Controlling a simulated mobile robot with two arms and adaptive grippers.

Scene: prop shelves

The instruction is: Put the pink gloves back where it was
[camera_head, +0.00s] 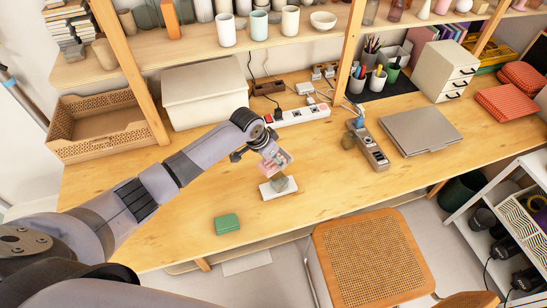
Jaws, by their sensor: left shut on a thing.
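My left arm reaches in from the left over the wooden table (190,220). Its gripper (274,158) points down and is shut on a small pink thing, which seems to be the pink gloves (281,165). The gloves are held above a small white slab (267,191) with a grey block (281,184) on it, near the table's middle. I cannot tell whether the gloves touch the block. The gripper's fingers partly hide the gloves. My right gripper does not show.
A green box (227,224) lies near the front edge. A closed laptop (420,130) lies right. A cane-seat chair (370,258) stands in front. Left of the gripper, the tabletop is mostly clear.

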